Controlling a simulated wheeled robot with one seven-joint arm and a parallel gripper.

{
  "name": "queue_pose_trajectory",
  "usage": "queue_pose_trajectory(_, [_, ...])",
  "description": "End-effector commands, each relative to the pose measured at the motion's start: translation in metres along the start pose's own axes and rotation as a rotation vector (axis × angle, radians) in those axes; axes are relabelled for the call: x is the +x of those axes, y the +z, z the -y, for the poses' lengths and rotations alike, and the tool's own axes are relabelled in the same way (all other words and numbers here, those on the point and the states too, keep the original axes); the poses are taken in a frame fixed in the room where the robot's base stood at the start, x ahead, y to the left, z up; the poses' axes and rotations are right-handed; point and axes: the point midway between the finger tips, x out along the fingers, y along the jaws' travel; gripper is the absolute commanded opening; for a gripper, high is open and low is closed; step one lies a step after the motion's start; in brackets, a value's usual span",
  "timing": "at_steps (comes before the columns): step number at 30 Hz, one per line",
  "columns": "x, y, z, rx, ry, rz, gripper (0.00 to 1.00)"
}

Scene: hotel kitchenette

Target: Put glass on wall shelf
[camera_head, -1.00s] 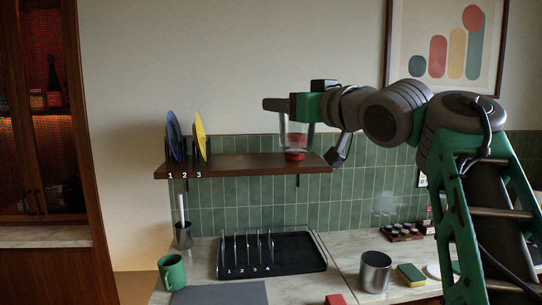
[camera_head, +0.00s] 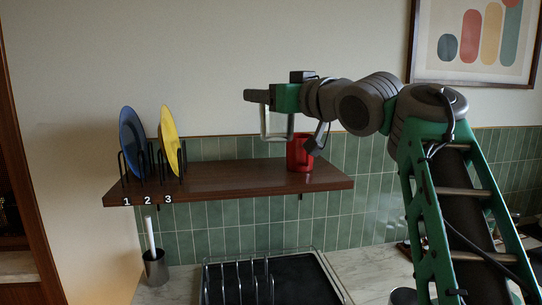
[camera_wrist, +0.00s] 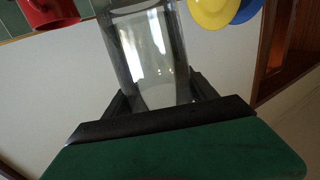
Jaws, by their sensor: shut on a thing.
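My gripper (camera_head: 268,98) is shut on a clear glass (camera_head: 277,136). The glass hangs below the fingers, in front of or over the right half of the wooden wall shelf (camera_head: 228,181); the exact depth is hard to tell. In the wrist view the glass (camera_wrist: 147,50) sits between the two dark fingers (camera_wrist: 158,98), and it looks empty. The glass is apart from the shelf top in the head view.
A red mug (camera_head: 300,156) stands on the shelf, right of the glass. A blue plate (camera_head: 131,142) and a yellow plate (camera_head: 169,138) stand in racks at the shelf's left end. The shelf's middle is clear. A dark dish rack (camera_head: 305,280) is below.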

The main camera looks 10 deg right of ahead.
Motion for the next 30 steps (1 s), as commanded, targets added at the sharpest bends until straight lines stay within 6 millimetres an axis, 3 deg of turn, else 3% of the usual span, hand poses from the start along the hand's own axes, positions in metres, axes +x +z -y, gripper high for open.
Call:
queue_pose_trajectory(7, [0.062, 0.029, -0.037, 0.005, 0.003, 0.003, 0.0])
queue_pose_trajectory(12, [0.085, 0.062, -0.051, 0.002, 0.004, 0.001, 0.0])
queue_pose_trajectory(20, [0.108, 0.097, -0.064, 0.003, 0.004, 0.003, 0.0])
queue_pose_trajectory(24, [0.106, 0.118, -0.063, 0.001, 0.004, 0.0, 0.0])
queue_pose_trajectory(30, [0.106, 0.122, -0.063, -0.001, 0.004, -0.002, 0.0])
